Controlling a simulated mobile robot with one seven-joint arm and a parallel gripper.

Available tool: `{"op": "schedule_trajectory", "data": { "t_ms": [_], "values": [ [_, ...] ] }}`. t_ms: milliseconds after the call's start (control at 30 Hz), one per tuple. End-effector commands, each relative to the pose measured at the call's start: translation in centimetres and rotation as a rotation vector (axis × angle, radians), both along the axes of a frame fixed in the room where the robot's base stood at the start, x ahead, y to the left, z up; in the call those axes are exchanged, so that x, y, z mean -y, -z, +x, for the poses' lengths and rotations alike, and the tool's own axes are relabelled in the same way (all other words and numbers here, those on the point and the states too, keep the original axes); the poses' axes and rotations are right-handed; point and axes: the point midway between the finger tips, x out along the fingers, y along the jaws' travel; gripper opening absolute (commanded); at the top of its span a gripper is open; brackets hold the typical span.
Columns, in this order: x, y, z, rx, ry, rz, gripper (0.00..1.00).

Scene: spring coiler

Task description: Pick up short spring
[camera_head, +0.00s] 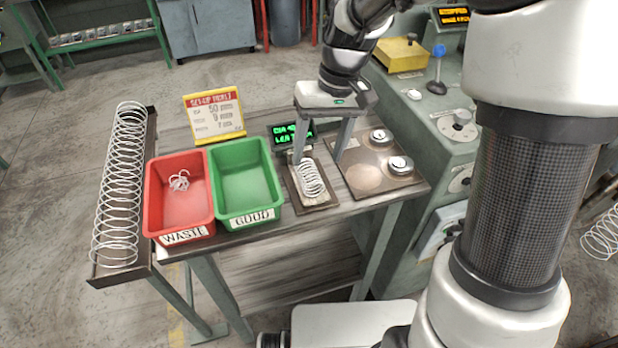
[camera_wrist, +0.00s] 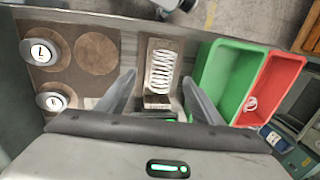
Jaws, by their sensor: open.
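The short spring (camera_head: 312,179) is a small silver coil lying on a dark rectangular plate (camera_head: 296,191) on the bench, right of the green bin. In the wrist view the short spring (camera_wrist: 162,72) lies lengthwise just beyond and between the two finger lines. My gripper (camera_head: 321,158) points down over the plate with its fingers spread and empty. In the head view its left fingertip overlaps the plate near the spring's far end. In the wrist view my gripper (camera_wrist: 156,82) has one finger on each side of the plate. I cannot tell the exact height above the spring.
A red WASTE bin (camera_head: 152,205) holds a tangled wire piece; a green GOOD bin (camera_head: 247,150) stands beside it. A long spring (camera_head: 122,185) lies on a rack at left. A board with round weights (camera_head: 400,164) is at right. A sign (camera_head: 214,116) and green display stand behind.

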Motion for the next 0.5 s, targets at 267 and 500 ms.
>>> {"op": "schedule_trajectory", "data": {
  "t_ms": [267, 500],
  "values": [
    [-0.6, 2.5, -0.7, -0.004, -0.002, 0.000, 0.60],
    [-1.3, 5.4, -1.1, -0.001, 0.000, 0.001, 0.60]
  ]
}}
